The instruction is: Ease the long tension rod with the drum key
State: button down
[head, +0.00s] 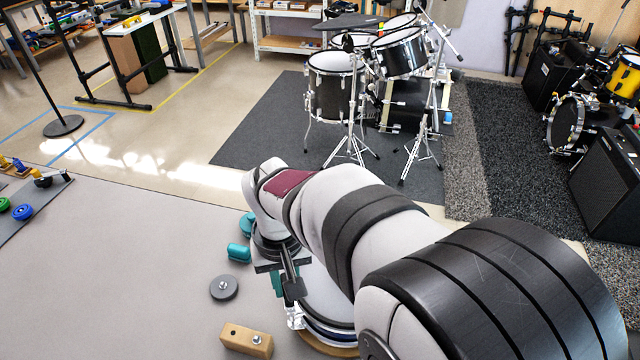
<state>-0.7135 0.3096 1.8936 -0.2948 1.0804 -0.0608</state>
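A round drum pad (318,307) with a pale top and dark and silver bands sits on the grey table, mostly hidden behind my arm. A silver rod fitting (294,316) shows on its left edge. I cannot tell whether this is the long tension rod. My gripper (292,288) points down at the pad's left side, just above that fitting. Its fingertips are small and partly covered, so its opening is unclear. A teal piece (277,284) shows beside the fingers; whether it is held is unclear. I cannot identify the drum key.
A dark tray (42,203) with coloured pieces is at far left. The table between is clear.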

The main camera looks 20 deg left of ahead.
jog(key=n, duration=0.5)
jog(key=shift+n, duration=0.4)
jog(key=n, duration=0.3)
jog(key=shift+w, duration=0.1)
jog(key=n, duration=0.5)
jog(key=shift+n, duration=0.3)
jog(key=n, duration=0.4)
jog(key=shift+r+m, duration=0.1)
jog(key=shift+m, duration=0.6)
jog(key=shift+r, duration=1.45)
jog(key=shift+w+d, duration=0.1)
jog(key=shift+w, duration=0.05)
